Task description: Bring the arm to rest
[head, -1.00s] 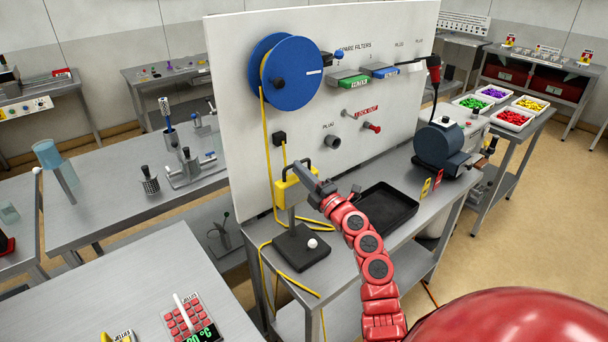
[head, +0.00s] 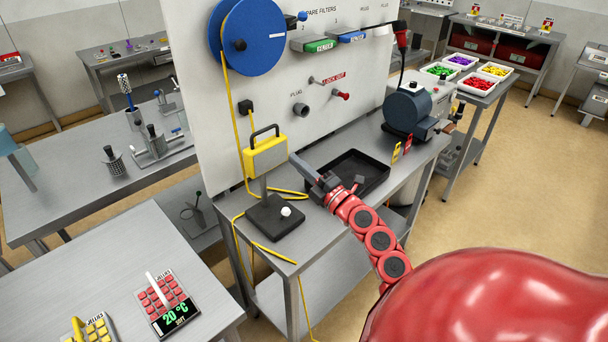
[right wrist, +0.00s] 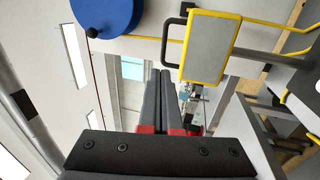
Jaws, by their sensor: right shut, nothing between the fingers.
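My right arm is red and segmented. My right gripper (head: 307,170) is shut and empty, raised above the metal bench between the yellow lamp and the black tray in the head view. In the right wrist view its two dark fingers (right wrist: 165,95) lie together with nothing between them. The yellow work lamp (head: 265,157) with a black handle stands upright on a black base (head: 276,216), just left of the gripper and apart from it as far as I can see. The lamp also shows in the right wrist view (right wrist: 209,47). My left gripper is out of view.
A white panel carries a blue cable reel (head: 247,38), filters and a red lock-out knob (head: 342,96). A black tray (head: 345,175) and a dark motor (head: 407,110) share the bench. A yellow cable (head: 262,247) trails over its front edge. Open floor lies at right.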

